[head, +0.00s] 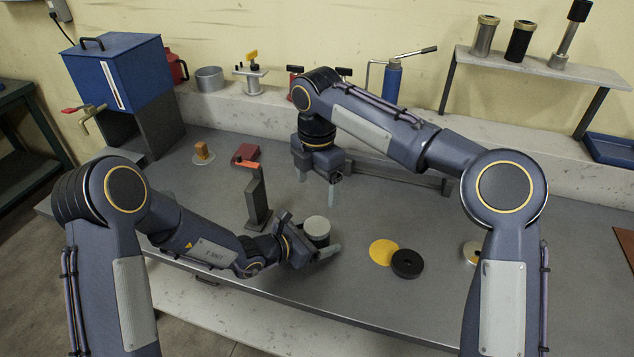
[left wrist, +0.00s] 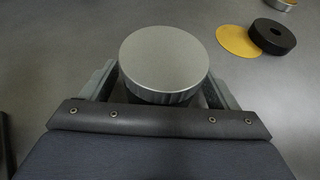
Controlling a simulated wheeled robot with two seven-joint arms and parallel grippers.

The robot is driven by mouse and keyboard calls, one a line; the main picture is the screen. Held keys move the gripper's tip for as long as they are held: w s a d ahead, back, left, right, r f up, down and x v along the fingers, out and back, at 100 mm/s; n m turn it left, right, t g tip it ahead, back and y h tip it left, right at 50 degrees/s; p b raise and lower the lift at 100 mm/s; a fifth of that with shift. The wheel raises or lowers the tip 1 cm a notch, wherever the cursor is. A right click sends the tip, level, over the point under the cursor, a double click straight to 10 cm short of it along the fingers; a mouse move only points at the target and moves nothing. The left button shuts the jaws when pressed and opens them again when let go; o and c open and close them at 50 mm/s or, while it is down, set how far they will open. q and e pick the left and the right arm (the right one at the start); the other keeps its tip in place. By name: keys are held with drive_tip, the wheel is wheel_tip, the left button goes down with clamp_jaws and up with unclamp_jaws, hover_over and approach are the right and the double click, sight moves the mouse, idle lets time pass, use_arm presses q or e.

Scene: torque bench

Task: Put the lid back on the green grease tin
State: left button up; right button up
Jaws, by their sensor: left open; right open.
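A short round can (head: 317,228) with a flat grey top stands on the bench. In the left wrist view this can (left wrist: 165,60) has a smooth silver top and a dark side. My left gripper (head: 311,237) is open, low at the bench, with its fingers on either side of the can; I cannot tell whether they touch it. My right gripper (head: 318,184) is open and empty, pointing down above the bench behind the can. No plainly green tin shows, and I cannot tell whether the grey top is a loose lid.
A yellow disc (head: 381,252) and a black ring (head: 407,264) lie to the right, also in the left wrist view. A small metal dish (head: 471,252) is partly hidden by my right arm. A dark upright stand (head: 257,198) is close left of the can.

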use_arm(q)
drive_tip(key=v, duration=0.8)
drive_tip(key=shift+b, duration=0.3)
drive_tip(key=shift+w, duration=0.1)
use_arm(e)
drive_tip(key=shift+f, duration=0.3)
